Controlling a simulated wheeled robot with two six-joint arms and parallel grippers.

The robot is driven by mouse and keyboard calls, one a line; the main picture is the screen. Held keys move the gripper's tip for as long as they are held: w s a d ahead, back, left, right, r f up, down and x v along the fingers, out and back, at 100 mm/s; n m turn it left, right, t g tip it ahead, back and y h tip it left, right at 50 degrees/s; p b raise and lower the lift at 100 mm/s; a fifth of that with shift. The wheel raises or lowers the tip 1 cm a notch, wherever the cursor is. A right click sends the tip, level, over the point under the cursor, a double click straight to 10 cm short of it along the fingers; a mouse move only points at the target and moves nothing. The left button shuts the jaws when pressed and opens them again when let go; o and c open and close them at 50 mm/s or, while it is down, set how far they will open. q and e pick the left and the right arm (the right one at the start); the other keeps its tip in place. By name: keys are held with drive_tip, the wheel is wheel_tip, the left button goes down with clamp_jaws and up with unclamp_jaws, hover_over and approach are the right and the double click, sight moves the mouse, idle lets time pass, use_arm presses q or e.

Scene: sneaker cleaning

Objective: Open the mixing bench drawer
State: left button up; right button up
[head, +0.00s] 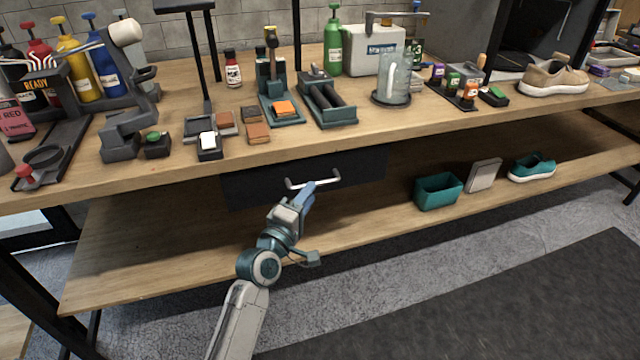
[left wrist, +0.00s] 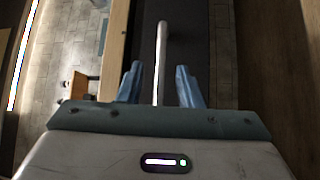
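The mixing bench drawer (head: 255,185) is a dark box front under the wooden bench top (head: 185,170), and it looks shut. Its silver bar handle (head: 325,180) runs along the front. My left gripper (head: 307,190) is at the handle, near the left half of the bar. In the left wrist view the handle (left wrist: 162,50) passes between the two blue fingers of my left gripper (left wrist: 158,75). The fingers are apart, with a gap on each side of the bar. The dark drawer front (left wrist: 195,40) fills the area behind them. My right gripper is not in view.
The bench top carries bottles, a grey stand (head: 125,135), small blocks, a glass jar (head: 394,80) and a tan shoe (head: 553,76). A lower shelf (head: 150,260) holds a teal bin (head: 437,192) and a teal shoe (head: 532,168). Open floor lies in front.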

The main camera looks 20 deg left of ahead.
use_arm(q)
drive_tip(key=x, duration=0.5)
clamp_jaws()
